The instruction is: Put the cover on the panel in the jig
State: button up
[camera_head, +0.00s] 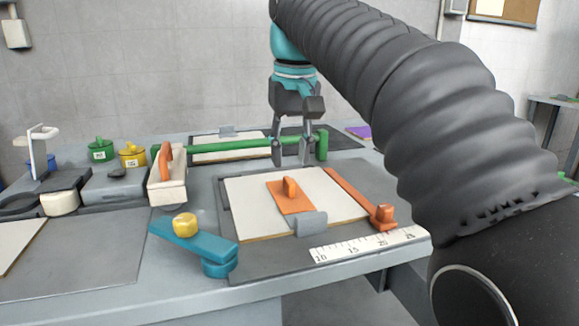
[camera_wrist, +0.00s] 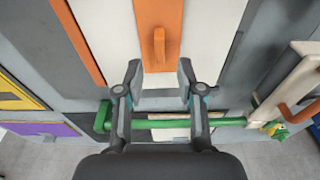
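An orange plate with an upright handle, which looks like the cover (camera_head: 280,203), lies flat on the white panel (camera_head: 245,215). The panel lies in the grey jig (camera_head: 240,262), with a grey clip at its front edge. My gripper (camera_head: 291,158) points down behind the orange plate, by the green bar. It is open and empty. In the wrist view my gripper (camera_wrist: 160,80) has its two fingers apart, and the cover (camera_wrist: 148,14) with its handle shows ahead between them. The white panel (camera_wrist: 212,40) shows on both sides of the cover.
A green bar (camera_head: 235,147) with a post crosses behind the jig. An orange bar (camera_head: 350,190) lies along the panel's right side. A teal lever (camera_head: 185,245) with a yellow knob stands front left, a ruler (camera_head: 368,243) front right. An orange-handled block (camera_head: 167,190) stands left.

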aim_at(292, 184)
jog(key=shift+s+d+r+p, duration=0.1)
jog(key=shift+s+r+p, duration=0.05)
jog(key=shift+r, duration=0.85)
jog(key=shift+s+r+p, duration=0.1)
jog(key=shift+r+p, duration=0.05)
jog(key=shift+r, duration=0.8)
jog(key=shift+s+d+r+p, duration=0.1)
jog(key=shift+s+r+p, duration=0.05)
jog(key=shift+r, duration=0.85)
